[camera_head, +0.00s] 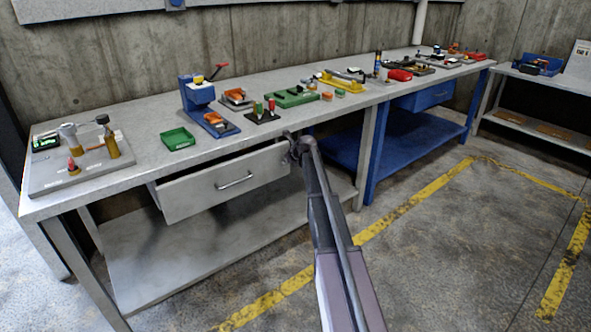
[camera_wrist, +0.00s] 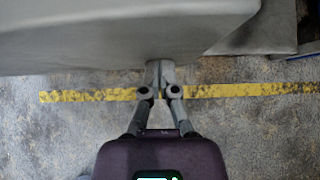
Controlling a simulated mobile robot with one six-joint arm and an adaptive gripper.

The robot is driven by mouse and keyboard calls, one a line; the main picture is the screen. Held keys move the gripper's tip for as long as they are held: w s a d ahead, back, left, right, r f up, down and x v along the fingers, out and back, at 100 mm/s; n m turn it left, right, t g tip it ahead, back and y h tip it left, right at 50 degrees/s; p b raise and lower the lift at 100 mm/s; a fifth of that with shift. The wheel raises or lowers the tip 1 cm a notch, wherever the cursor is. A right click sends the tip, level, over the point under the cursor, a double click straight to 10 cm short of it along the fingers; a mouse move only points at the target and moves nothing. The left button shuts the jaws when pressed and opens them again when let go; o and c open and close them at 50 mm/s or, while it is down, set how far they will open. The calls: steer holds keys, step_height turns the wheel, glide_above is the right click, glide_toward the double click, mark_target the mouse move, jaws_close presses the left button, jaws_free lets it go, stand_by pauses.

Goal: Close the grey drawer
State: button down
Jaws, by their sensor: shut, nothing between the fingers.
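The grey drawer (camera_head: 196,194) hangs under the grey workbench and is pulled out part way, with a metal bar handle (camera_head: 234,181) on its front. My gripper (camera_head: 294,138) is at the right end of the drawer front, near the bench's front edge. In the wrist view my gripper (camera_wrist: 160,64) is shut and empty, with its fingertips at the edge of a large grey surface that fills the top. I cannot tell for certain whether the fingertips touch it.
The grey bench (camera_head: 110,180) carries a green tray (camera_head: 177,139), a blue press (camera_head: 198,95) and several small parts. A blue bench (camera_head: 398,142) with a blue drawer (camera_head: 425,96) stands to the right. The floor with yellow lines (camera_head: 405,218) is clear in front.

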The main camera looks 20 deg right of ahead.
steer(key=shift+w+a, duration=0.25)
steer(key=shift+w, duration=0.75)
steer(key=shift+s, duration=0.2)
steer(key=s, duration=0.3)
steer(key=shift+s+d, duration=0.15)
steer(key=shift+d, duration=0.15)
steer(key=p+v, duration=0.7)
steer(key=v, duration=0.3)
steer(key=shift+s+d, duration=0.1)
steer(key=shift+d, duration=0.05)
